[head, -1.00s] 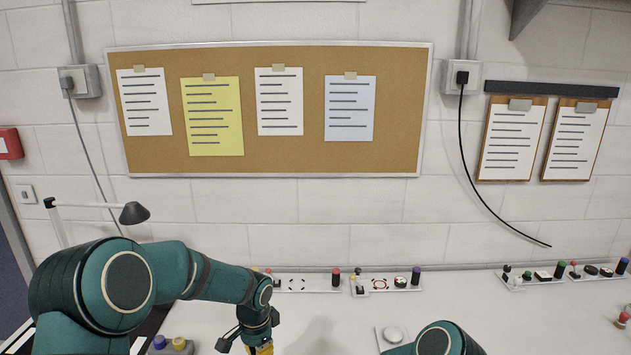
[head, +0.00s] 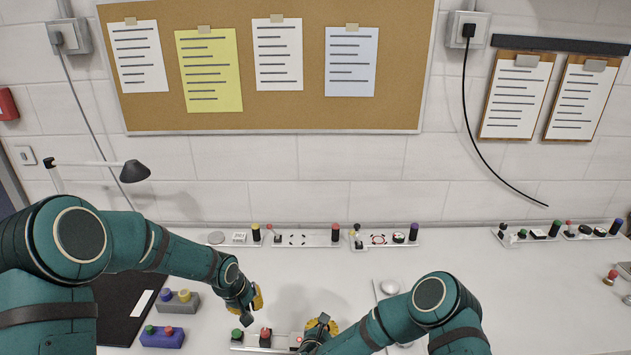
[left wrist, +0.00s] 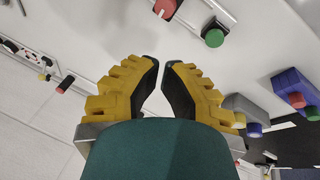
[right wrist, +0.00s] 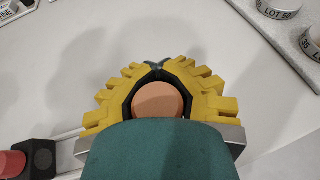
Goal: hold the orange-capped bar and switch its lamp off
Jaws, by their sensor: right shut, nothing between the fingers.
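A white bar (head: 250,348) with a green knob (head: 237,334) and a red knob (head: 265,335) lies at the front of the table. Its right part is behind my right gripper (head: 322,326). In the right wrist view an orange cap (right wrist: 157,100) shows between the finger pads, beside the bar's white edge (right wrist: 66,136). The fingertips (right wrist: 157,68) meet beyond the cap; the gripper is shut, without a hold on it. My left gripper (head: 254,298) is above and behind the bar, empty, with a narrow gap between its tips (left wrist: 161,62).
A grey box (head: 177,303) and a blue box (head: 163,339) with knobs stand at left, beside a black mat (head: 125,305).

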